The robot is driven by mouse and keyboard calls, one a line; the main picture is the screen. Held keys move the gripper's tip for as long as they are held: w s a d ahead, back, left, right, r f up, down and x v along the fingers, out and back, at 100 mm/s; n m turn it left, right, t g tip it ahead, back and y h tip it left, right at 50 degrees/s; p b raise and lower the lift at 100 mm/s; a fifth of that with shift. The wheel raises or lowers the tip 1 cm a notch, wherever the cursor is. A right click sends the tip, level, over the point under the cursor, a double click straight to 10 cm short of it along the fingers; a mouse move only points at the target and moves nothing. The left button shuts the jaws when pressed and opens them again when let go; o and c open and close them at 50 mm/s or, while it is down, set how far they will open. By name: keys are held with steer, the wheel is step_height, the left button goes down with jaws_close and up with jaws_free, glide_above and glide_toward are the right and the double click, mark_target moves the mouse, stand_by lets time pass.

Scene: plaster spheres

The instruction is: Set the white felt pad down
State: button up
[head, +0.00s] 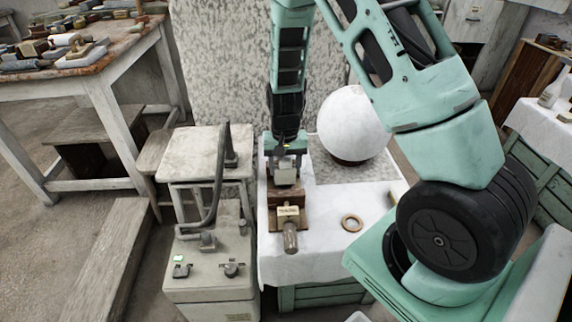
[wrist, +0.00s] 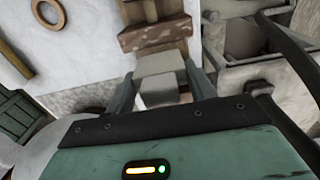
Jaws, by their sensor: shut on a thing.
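The white felt pad (head: 285,174) is a small pale block between the fingers of my gripper (head: 285,160) in the head view. In the wrist view my gripper (wrist: 162,88) is shut on the pad (wrist: 160,68), with a finger on each side of it. The pad is close to a brown wooden piece (head: 277,221) with a small label, which stands on the white-covered table (head: 327,258). The wooden piece also shows just beyond the pad in the wrist view (wrist: 154,33). I cannot tell whether the pad touches it.
A large white plaster sphere (head: 353,123) stands right of my gripper. A wooden ring (head: 351,222) lies on the cloth, with bare cloth around it. A grey machine (head: 208,280) with a bent dark hose (head: 219,185) stands left of the table. A speckled slab (head: 222,60) rises behind.

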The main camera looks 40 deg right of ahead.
mark_target(285, 183)
steer(key=shift+f+b, duration=1.75)
steer(key=shift+f, duration=1.05)
steer(key=shift+f, duration=0.65)
steer(key=o, duration=1.1)
steer(key=shift+c, duration=0.2)
steer(key=shift+r+p, duration=1.8)
steer(key=shift+r, duration=0.2)
